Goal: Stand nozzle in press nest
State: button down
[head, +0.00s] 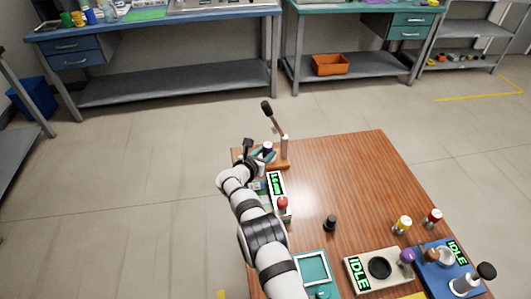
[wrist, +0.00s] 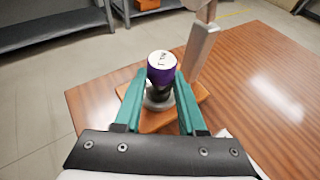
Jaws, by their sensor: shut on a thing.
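The nozzle shows in the wrist view as a short upright cylinder with a white-topped purple cap (wrist: 161,70) and a dark lower part. My gripper (wrist: 161,84) has its two teal fingers shut on it, one on each side. In the head view my gripper (head: 264,154) is at the table's far left corner, with the purple nozzle (head: 267,147) between the fingers. The press (head: 284,148) has an orange-brown base, a pale post and a black-knobbed lever raised up and left. A grey ring, likely the nest (wrist: 158,102), shows under the nozzle. I cannot tell whether the nozzle touches it.
A device with a green display (head: 276,184) and a red-topped part stand beside my arm. A black-topped bottle (head: 330,223) stands mid-table. Yellow and red capped bottles (head: 403,223), two IDLE machines (head: 372,268) and a teal tray (head: 314,268) are nearer. The table's right middle is clear.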

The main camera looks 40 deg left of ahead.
jog(key=shift+c, duration=2.4)
grip_release()
jog(key=shift+f, duration=0.1)
